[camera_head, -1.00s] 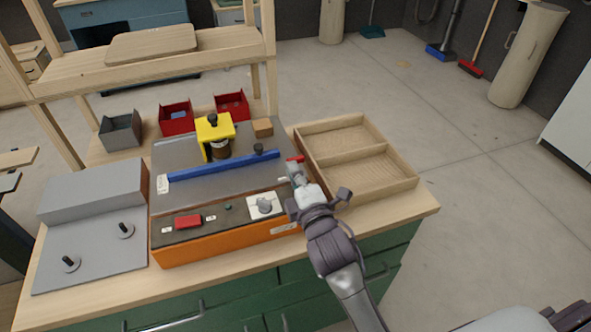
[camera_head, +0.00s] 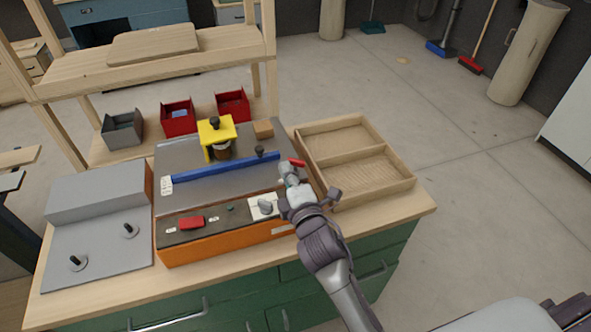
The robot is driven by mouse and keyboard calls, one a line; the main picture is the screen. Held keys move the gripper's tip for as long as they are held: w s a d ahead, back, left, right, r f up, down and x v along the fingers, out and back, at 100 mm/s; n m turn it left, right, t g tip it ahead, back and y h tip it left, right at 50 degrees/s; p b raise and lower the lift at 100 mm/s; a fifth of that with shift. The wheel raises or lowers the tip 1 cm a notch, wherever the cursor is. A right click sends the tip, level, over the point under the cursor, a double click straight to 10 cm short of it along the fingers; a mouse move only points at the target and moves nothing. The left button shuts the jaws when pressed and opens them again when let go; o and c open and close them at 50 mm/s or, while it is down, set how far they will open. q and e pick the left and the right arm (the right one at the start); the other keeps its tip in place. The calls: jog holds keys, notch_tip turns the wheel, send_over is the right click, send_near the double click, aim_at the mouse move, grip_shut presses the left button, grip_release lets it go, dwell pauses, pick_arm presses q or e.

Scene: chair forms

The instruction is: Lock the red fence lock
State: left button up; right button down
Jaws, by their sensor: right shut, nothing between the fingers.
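The red fence lock (camera_head: 297,162) is a small red lever at the right end of the blue fence (camera_head: 226,167) on the grey machine top. It slants down to the right. My right gripper (camera_head: 286,170) comes in from the lower right and is shut and empty. Its tips are just in front of the lever, near the machine's right edge. I cannot tell whether they touch it. The lever's mounting is partly hidden. My left gripper is not in view.
A divided wooden tray (camera_head: 392,183) lies close to the right of the machine. A yellow guard (camera_head: 217,133) stands behind the fence. A white plate with a knob (camera_head: 264,207) and a red switch (camera_head: 191,222) are on the front panel.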

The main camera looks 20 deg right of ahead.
jog(key=shift+w+a, duration=0.15)
jog(key=shift+w, duration=0.15)
dwell(0.4)
dwell(0.3)
jog(key=s, duration=1.2)
jog(key=shift+d, duration=0.2)
